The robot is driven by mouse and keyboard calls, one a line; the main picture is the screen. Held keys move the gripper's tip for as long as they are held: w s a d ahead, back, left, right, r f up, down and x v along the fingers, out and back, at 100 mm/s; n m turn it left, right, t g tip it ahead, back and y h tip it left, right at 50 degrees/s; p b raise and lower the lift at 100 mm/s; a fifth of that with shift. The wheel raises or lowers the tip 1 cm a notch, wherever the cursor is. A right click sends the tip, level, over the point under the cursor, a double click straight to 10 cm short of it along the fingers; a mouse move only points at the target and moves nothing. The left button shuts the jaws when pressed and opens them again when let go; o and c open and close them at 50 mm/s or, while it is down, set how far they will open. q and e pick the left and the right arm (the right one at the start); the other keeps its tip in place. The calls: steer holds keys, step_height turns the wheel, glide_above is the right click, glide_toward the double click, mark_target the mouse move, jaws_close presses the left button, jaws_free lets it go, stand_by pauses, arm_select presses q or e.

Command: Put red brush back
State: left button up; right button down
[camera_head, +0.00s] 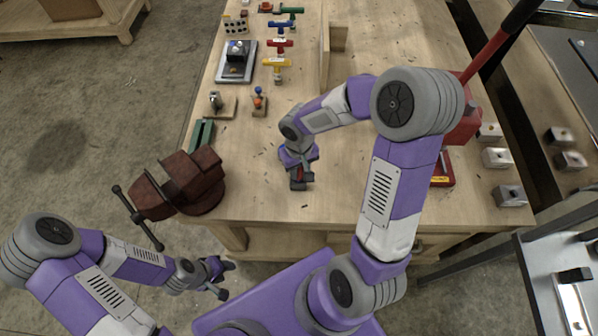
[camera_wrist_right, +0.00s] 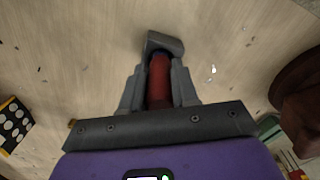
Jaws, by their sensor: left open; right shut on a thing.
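I cannot tell whether the brush touches the bench. My left gripper (camera_head: 222,280) is open and empty, off the bench's front edge at lower left.
A dark red vise (camera_head: 185,180) sits at the bench's front left corner. A small wooden stand (camera_head: 259,106) holds a blue and an orange item. T-handled tools (camera_head: 277,63) lie farther back. A red press (camera_head: 468,120) stands on the right. Bare wood (camera_head: 250,170) surrounds the right gripper.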

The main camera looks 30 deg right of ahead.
steer(key=shift+f, duration=0.85)
steer(key=shift+w+f, duration=0.1)
steer(key=c, duration=1.3)
jaws_free()
steer(key=shift+f+b, duration=0.15)
steer(key=shift+b, duration=0.15)
steer(key=o, duration=0.4)
steer(key=shift+o, duration=0.2)
